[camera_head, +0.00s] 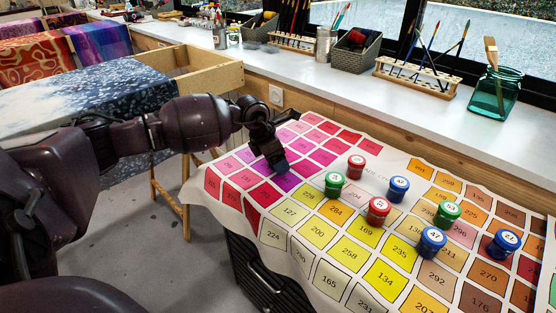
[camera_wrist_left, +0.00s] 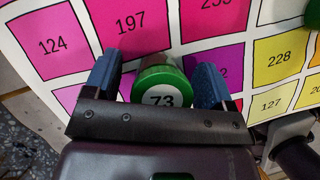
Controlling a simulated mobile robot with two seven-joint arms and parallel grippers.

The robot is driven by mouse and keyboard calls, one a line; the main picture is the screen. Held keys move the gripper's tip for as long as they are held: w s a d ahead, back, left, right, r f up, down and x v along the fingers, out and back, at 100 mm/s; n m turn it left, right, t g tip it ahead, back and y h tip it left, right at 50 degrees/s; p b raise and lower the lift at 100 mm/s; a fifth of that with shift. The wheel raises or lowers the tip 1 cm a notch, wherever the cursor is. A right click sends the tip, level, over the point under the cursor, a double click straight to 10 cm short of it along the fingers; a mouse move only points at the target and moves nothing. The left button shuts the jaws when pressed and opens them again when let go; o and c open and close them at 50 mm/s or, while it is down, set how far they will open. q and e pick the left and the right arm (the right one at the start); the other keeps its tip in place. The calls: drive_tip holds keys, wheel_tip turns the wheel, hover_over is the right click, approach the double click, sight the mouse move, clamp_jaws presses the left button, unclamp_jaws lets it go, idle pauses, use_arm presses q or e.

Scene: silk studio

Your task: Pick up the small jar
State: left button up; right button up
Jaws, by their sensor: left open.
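A small jar with a green lid marked 73 (camera_wrist_left: 160,88) stands on the colour chart in the left wrist view, between the two blue finger pads. My left gripper (camera_wrist_left: 158,76) is open around it, with a finger on each side. Whether the pads touch the jar is not clear. In the head view my left gripper (camera_head: 279,165) reaches down over the purple and magenta squares, and this jar is hidden behind it. My right gripper is in neither view.
Several other small jars stand to the right on the chart (camera_head: 290,240), including a green one (camera_head: 334,185), a red one (camera_head: 356,167) and a blue one (camera_head: 399,189). A white counter (camera_head: 340,85) with brush racks and a teal glass jar (camera_head: 493,95) runs behind.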

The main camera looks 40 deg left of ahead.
use_arm(q)
drive_tip(key=shift+r, duration=0.1)
drive_tip(key=shift+c, duration=1)
drive_tip(key=c, duration=0.7)
drive_tip(key=shift+c, duration=0.6)
wheel_tip(320, 180, up, 20)
drive_tip(key=p, duration=0.3)
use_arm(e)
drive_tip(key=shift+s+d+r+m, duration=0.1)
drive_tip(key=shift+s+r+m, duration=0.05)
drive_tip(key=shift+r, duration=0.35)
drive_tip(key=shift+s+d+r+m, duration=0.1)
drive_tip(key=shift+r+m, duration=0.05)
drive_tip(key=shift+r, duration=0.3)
